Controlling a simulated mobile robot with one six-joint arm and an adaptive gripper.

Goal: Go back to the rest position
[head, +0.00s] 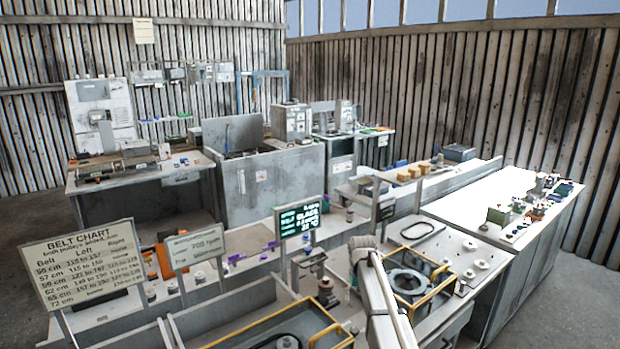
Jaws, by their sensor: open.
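My arm (384,295) rises from the bottom edge of the head view and bends at its top, in front of the near benches. My gripper cannot be made out; the end of the arm seems hidden behind its own link. Right of the arm, a grey round housing (408,281) with an opening sits inside a yellow-edged frame (441,276) on the bench. A second yellow-edged tray (336,328) with a dark ring (288,342) lies at the bottom centre.
A belt chart sign (92,264), a smaller sign (195,246) and a lit display (299,221) stand upright left of the arm. A dark stand-like device (326,291) is close to the arm's left. A white bench (470,211) with small parts is at right. Grey floor (590,300) is open at far right.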

